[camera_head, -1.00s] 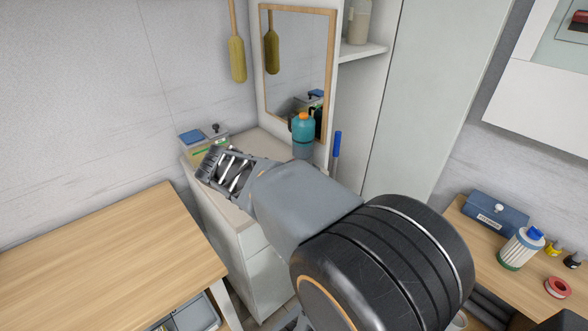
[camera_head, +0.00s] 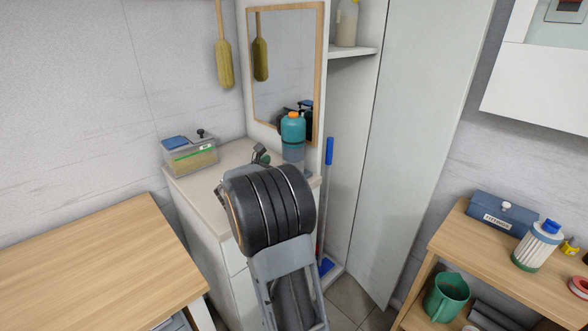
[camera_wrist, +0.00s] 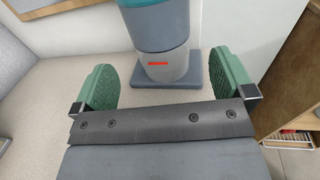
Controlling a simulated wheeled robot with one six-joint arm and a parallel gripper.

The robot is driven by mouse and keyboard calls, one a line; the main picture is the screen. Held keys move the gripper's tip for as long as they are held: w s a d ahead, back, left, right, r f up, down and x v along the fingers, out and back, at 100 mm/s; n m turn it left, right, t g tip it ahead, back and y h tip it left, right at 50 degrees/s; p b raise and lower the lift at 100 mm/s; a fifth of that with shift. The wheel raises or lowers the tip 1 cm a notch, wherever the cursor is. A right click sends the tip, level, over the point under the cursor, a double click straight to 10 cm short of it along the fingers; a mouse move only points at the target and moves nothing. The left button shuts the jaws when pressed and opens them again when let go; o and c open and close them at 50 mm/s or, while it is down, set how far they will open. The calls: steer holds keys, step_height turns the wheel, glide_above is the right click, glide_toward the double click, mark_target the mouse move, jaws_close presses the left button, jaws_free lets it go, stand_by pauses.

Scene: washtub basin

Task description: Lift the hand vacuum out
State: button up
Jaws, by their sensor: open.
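The hand vacuum appears to be the upright teal thing with an orange top (camera_head: 292,135) on the pale counter by the mirror; its lower part is grey. In the wrist view the teal and grey body (camera_wrist: 160,40) has a red mark and stands on a dark square base (camera_wrist: 167,80). My gripper (camera_wrist: 165,88) is open, its two green pads wide apart. The body shows in the gap between the pads, seemingly beyond their tips, and touches neither. In the head view my gripper (camera_head: 262,157) is mostly hidden by my arm, just left of the vacuum.
A clear box with a blue item on its lid (camera_head: 190,155) stands at the counter's left. The framed mirror (camera_head: 285,70) is close behind the vacuum. A blue-handled pole (camera_head: 328,170) stands just right of the counter. A wooden table (camera_head: 90,260) is at left.

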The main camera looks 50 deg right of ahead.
mark_target(293, 160)
steer(key=shift+f, duration=0.8)
steer(key=shift+w+d, duration=0.15)
steer(key=shift+d, duration=1.75)
steer(key=shift+w+d, duration=0.15)
steer(key=shift+d, duration=1.75)
steer(key=shift+c, duration=0.2)
steer(key=c, duration=0.9)
steer(key=shift+r, duration=0.15)
steer(key=shift+c, duration=0.5)
steer(key=shift+r, duration=0.1)
